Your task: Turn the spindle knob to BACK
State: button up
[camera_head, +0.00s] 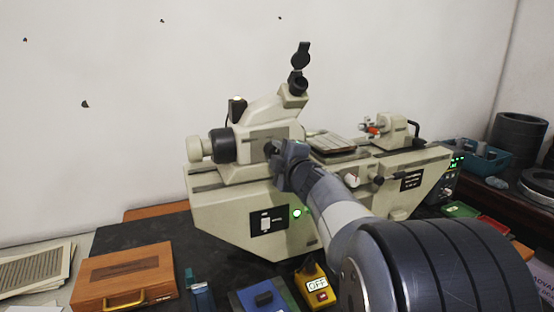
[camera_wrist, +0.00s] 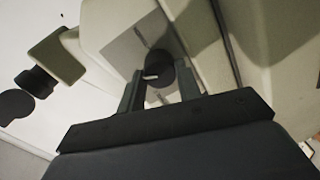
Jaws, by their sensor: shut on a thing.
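The spindle knob (camera_wrist: 160,76) is a round black knob with a white pointer mark, on a grey plate of the beige machine (camera_wrist: 112,28). In the wrist view my gripper (camera_wrist: 160,92) has one finger on each side of the knob and is shut on it. The white mark points to the left in that view. The lettering on the plate is too small to read. In the head view my gripper (camera_head: 279,160) is against the front of the machine's headstock (camera_head: 250,148), and the arm and gripper hide the knob there.
A green light (camera_head: 297,212) glows on the machine's front. A wooden box (camera_head: 124,278), a blue box (camera_head: 262,298) and a yellow switch box marked OFF (camera_head: 316,288) stand in front. An eyepiece (camera_head: 298,84) rises above the headstock. Blue bins (camera_head: 478,156) are at the right.

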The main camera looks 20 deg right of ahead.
jog(key=n+b, duration=0.1)
jog(key=n, duration=0.4)
jog(key=shift+f+b, duration=0.1)
jog(key=shift+b, duration=0.3)
dwell(0.4)
jog(key=o, duration=1)
jog(key=shift+s, duration=0.1)
jog(key=s, duration=1)
jog(key=shift+s+r+p, duration=0.25)
jog(key=shift+s+p, duration=0.1)
jog(key=shift+w, duration=0.1)
